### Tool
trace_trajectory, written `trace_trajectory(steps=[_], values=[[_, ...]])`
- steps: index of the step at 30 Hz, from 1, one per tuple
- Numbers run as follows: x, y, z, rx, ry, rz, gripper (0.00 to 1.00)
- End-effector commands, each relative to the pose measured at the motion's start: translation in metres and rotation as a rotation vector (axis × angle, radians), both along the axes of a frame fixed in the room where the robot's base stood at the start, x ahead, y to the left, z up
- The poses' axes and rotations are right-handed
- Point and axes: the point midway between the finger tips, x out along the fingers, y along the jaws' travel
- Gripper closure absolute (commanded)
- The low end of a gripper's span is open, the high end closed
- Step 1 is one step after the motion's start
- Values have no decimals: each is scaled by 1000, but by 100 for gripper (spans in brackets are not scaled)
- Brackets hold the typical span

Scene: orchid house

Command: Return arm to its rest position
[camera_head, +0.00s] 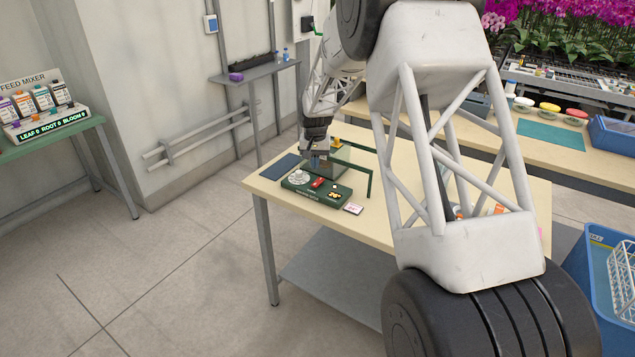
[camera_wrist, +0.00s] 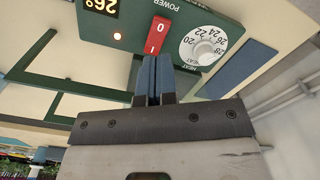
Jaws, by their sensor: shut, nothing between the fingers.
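My gripper (camera_head: 314,162) is over the work table, above the green control box (camera_head: 325,200) near the table's left end. In the wrist view my gripper (camera_wrist: 153,60) has its two blue-padded fingers shut together and empty. The fingertips overlap the lower end of the red power switch (camera_wrist: 157,32); I cannot tell whether they touch it. The switch is marked 0 and I. My arm spans the head view from upper right.
A green frame (camera_head: 369,183) stands behind the box. A dark blue mat (camera_head: 281,166) and a small white card (camera_head: 353,209) lie beside it. A wall shelf (camera_head: 262,71) is at the back, and a blue crate (camera_head: 588,262) at right. The floor at left is clear.

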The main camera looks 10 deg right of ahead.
Motion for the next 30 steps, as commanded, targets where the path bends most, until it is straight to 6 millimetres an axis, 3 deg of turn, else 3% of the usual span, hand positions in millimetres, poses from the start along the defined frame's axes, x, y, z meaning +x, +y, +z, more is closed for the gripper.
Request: trace_trajectory(steps=[17, 23, 30], values=[[-7, 0, 10, 0, -4, 3, 100], [-29, 1, 35, -1, -16, 14, 100], [-77, 2, 79, -3, -38, 37, 100]])
